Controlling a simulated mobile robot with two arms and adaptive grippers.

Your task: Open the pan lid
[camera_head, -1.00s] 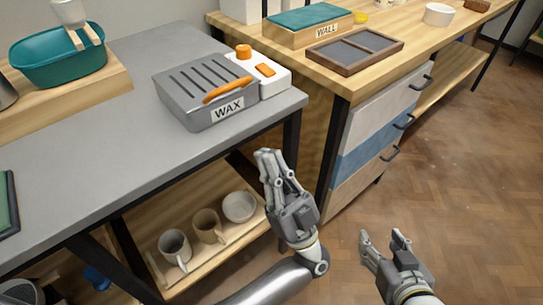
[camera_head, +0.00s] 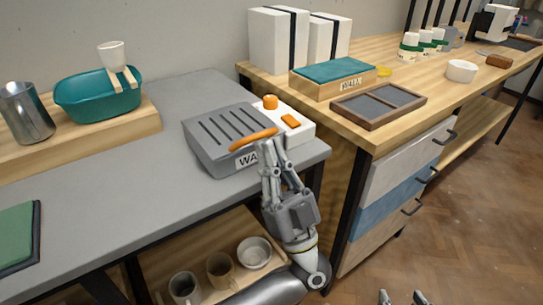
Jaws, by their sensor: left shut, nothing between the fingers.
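The wax pan (camera_head: 210,158) is a grey box on the grey table, with a slotted lid (camera_head: 230,126) and an orange handle (camera_head: 248,141) along its front. The lid lies closed. A white control part (camera_head: 301,129) with orange knobs adjoins its right side. My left gripper (camera_head: 271,147) is shut and empty, with its fingertips in front of the handle's right end in the picture, hiding part of the WAX label. I cannot tell whether they touch the handle. My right gripper (camera_head: 403,297) shows only as fingertips at the bottom edge, apart from the pan.
A teal basin (camera_head: 98,98) and a metal pitcher (camera_head: 26,115) stand on a wooden board at the left. A green-topped item (camera_head: 16,236) lies at the left table edge. A wooden bench (camera_head: 400,127) with drawers stands at the right. Mugs sit on the lower shelf.

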